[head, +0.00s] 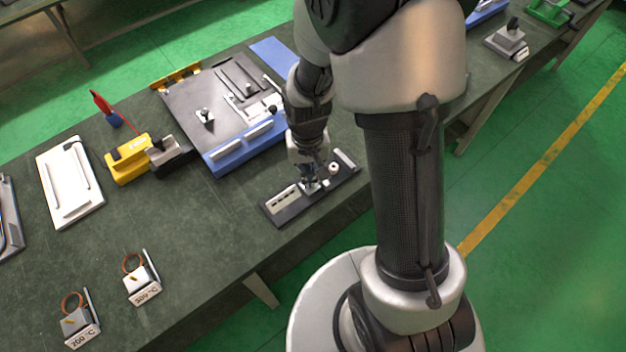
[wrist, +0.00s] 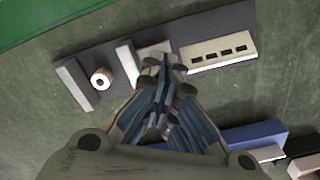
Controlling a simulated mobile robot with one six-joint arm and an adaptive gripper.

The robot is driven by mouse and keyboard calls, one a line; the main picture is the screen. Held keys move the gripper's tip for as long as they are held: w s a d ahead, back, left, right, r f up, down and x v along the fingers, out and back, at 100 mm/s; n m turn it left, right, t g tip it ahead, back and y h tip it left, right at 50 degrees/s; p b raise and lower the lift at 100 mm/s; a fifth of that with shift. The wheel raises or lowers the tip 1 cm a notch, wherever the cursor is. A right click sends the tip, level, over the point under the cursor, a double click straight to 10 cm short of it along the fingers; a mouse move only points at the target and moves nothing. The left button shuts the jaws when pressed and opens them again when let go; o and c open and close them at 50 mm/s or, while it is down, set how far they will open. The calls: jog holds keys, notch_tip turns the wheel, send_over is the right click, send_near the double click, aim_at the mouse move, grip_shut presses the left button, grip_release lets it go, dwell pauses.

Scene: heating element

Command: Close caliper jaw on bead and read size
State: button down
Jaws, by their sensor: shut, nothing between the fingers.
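A dark caliper plate (head: 270,210) lies near the front edge of the bench, under my gripper. A small white bead (head: 333,168) with a dark hole stands on it; it also shows in the wrist view (wrist: 101,79). A light upright block, the fixed jaw (wrist: 73,84), is close beside the bead on its left in the wrist view. Another light upright block, apparently the sliding jaw (wrist: 126,62), stands right of the bead with a gap. My gripper (wrist: 163,62) is shut and empty at the light slider piece beside that jaw; whether it touches is unclear.
A light strip with several dark windows (wrist: 218,50) lies on the plate. A blue-edged dark board (head: 215,120) with fittings is behind. A yellow device (head: 128,160), a white tray (head: 70,185) and two temperature-marked stands (head: 141,285) are left. Bench is clear before the board.

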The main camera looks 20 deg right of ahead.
jog(key=shift+w+d, duration=0.25)
jog(key=shift+d, duration=0.6)
dwell(0.4)
jog(key=shift+w+d+f, duration=0.1)
jog(key=shift+d+f, duration=0.05)
jog(key=shift+d, duration=0.5)
jog(key=shift+w+d+f, duration=0.1)
jog(key=shift+d+f, duration=0.05)
jog(key=shift+d, duration=0.5)
dwell(0.6)
dwell(0.8)
jog(key=shift+w+r+p, duration=0.1)
jog(key=shift+r+p, duration=0.45)
jog(key=shift+r, duration=0.05)
notch_tip(320, 180, up, 6)
jog(key=p, duration=0.4)
jog(key=shift+w, duration=0.15)
jog(key=shift+r, duration=0.15)
jog(key=s+a+r+n+t, duration=0.1)
jog(key=s+a+r+t, duration=0.1)
jog(key=s+r, duration=0.6)
jog(key=s+a+r+n+t, duration=0.1)
jog(key=s+a+r+t, duration=0.1)
jog(key=s+r, duration=0.6)
notch_tip(320, 180, up, 6)
jog(key=shift+s+r+t+b, duration=0.25)
jog(key=shift+t+b, duration=0.05)
jog(key=shift+b, duration=0.1)
